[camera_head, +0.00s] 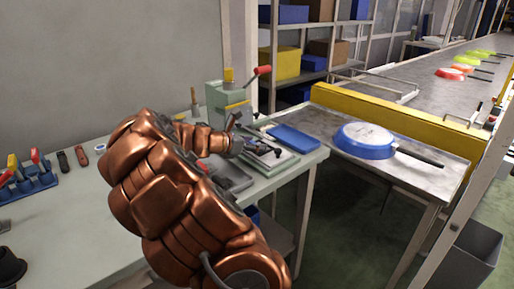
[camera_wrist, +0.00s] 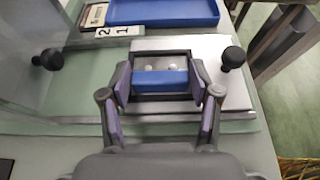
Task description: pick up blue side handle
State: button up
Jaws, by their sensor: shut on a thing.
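The blue side handle (camera_wrist: 160,79) shows in the wrist view as a short blue bar between my fingertips, at a dark rectangular frame on a pale metal plate (camera_wrist: 217,55). My gripper (camera_wrist: 163,90) is shut on it, with one finger at each end. I cannot tell whether the handle still touches the plate. In the head view my gripper (camera_head: 252,147) is low over the fixture at the bench's right end. The handle is not clear there.
Black knobs (camera_wrist: 232,58) stand beside the plate. A blue tray (camera_head: 294,138) lies behind the fixture. A blue pan (camera_head: 365,141) with a dark handle lies upside down on the metal table to the right. A green press (camera_head: 228,103) stands behind my gripper.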

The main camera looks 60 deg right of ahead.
jog(key=c, duration=0.4)
jog(key=shift+r, duration=0.1)
